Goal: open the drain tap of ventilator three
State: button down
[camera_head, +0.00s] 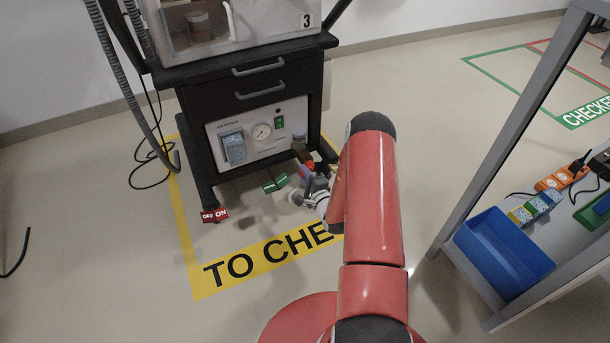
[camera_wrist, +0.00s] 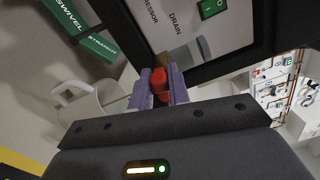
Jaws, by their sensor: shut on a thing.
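Ventilator three (camera_head: 258,85) is a dark cart marked with a 3 at its top. Its lower front panel carries a gauge, a green switch and, in the wrist view, the printed word DRAIN (camera_wrist: 177,24). The red handle of the drain tap (camera_wrist: 160,81) shows below that word, with a brass-coloured part (camera_wrist: 163,60) beyond it. My gripper (camera_wrist: 160,92) is shut on the red handle, one finger on each side. In the head view my gripper (camera_head: 309,174) is at the cart's lower right front, partly hidden by my arm. The handle's exact turn is hard to tell.
A green tag (camera_head: 275,183) and a red ON/OFF tag (camera_head: 214,215) are low at the cart's front. A hose (camera_head: 122,75) hangs at its left. A grey-framed shelf with a blue bin (camera_head: 503,250) stands right. Floor between cart and shelf is clear beyond my arm.

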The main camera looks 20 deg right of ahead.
jog(key=shift+f+n, duration=0.2)
jog(key=shift+n, duration=0.1)
dwell(0.4)
jog(key=c, duration=1.3)
grip_release()
jog(key=s, duration=0.7)
jog(key=shift+s+d, duration=0.2)
jog(key=shift+s, duration=0.2)
